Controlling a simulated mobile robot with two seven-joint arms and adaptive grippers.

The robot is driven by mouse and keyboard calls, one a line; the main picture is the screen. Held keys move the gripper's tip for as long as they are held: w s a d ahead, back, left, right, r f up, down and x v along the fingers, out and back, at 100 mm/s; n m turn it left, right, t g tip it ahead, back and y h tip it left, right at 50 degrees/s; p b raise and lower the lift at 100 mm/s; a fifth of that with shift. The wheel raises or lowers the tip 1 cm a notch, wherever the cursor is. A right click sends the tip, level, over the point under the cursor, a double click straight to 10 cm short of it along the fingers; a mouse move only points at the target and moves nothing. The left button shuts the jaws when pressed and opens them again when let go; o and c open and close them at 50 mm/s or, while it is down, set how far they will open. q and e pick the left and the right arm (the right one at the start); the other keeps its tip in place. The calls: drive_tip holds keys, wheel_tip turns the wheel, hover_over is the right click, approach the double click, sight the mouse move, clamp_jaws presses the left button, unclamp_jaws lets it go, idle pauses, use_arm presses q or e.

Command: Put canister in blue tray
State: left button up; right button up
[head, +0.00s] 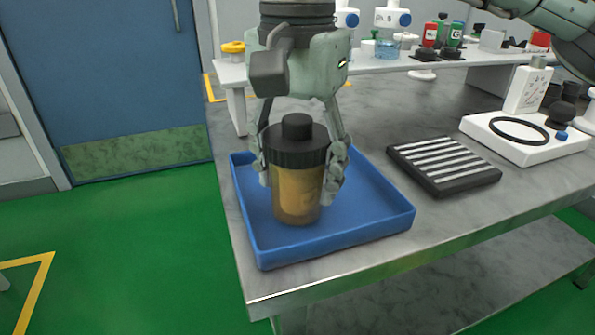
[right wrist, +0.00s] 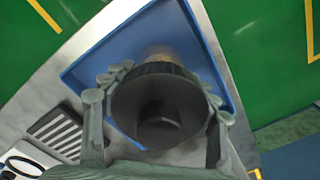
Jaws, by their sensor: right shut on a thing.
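The canister (head: 297,190) is amber-brown with a ribbed black lid and a black knob. It is upright over the blue tray (head: 350,237), inside its rim; whether its base touches the tray floor I cannot tell. My right gripper (head: 302,180) comes down from above and is shut on the canister, one finger on each side. In the right wrist view the lid (right wrist: 160,105) fills the space between the fingers, and the blue tray (right wrist: 105,50) shows behind it. My left gripper is not in view.
A black slatted rack (head: 443,165) lies right of the tray. Beyond it a white base (head: 525,140) carries a black ring and a white bottle. The tray sits by the table's front left corner, with green floor (head: 140,260) beyond. Bottles stand on the back bench.

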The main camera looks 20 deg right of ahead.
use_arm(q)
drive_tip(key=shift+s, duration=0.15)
use_arm(e)
drive_tip(key=shift+f, duration=0.3)
drive_tip(key=o, duration=1.3)
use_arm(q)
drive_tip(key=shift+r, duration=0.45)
use_arm(e)
drive_tip(key=shift+r, duration=0.1)
